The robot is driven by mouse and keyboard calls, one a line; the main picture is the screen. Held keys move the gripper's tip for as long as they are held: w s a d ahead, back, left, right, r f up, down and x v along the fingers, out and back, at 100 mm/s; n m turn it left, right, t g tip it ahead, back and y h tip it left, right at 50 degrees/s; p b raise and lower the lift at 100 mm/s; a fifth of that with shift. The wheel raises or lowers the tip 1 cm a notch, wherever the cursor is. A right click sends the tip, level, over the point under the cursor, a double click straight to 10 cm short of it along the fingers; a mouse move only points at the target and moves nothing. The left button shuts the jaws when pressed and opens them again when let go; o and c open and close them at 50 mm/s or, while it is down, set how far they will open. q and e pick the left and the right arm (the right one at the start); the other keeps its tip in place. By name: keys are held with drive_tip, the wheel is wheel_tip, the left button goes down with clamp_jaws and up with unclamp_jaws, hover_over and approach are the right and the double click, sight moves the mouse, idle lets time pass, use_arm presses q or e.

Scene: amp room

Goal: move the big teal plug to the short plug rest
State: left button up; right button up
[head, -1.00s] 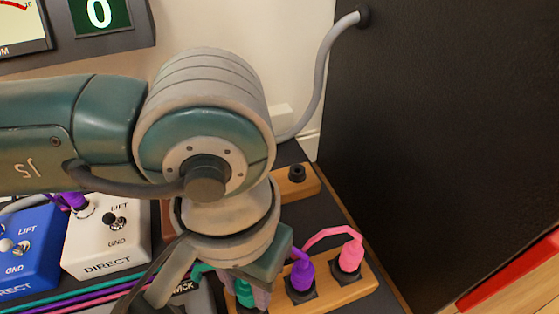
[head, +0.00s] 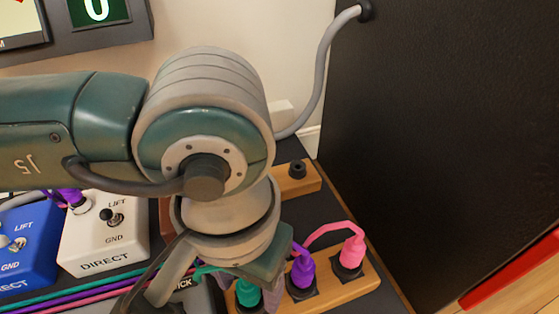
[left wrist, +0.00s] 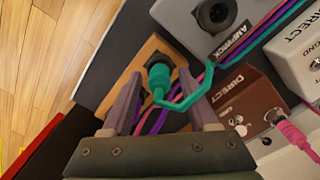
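The teal plug (head: 248,293) stands in a socket at the left end of a wooden rest (head: 340,288), beside a purple plug (head: 301,270) and a pink plug (head: 352,250). It also shows in the left wrist view (left wrist: 159,80), with its teal cable bending away. My left gripper (left wrist: 159,84) is open, its fingers on either side of the teal plug with small gaps. A shorter-looking wooden rest (head: 297,186) lies farther back with an empty black socket (head: 297,170); my arm hides its left part. My right gripper is out of view.
A white box (head: 103,240) and a blue box (head: 22,250) stand to the left. A brown box (left wrist: 240,95) and a grey box (left wrist: 200,35) with a black socket show near the gripper. A tall black cabinet (head: 430,130) bounds the right. Several cables run between.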

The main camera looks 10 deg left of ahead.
use_arm(q)
drive_tip(key=shift+o, duration=0.2)
wheel_tip(320, 180, up, 10)
drive_tip(key=p, duration=0.7)
drive_tip(key=shift+p, duration=0.3)
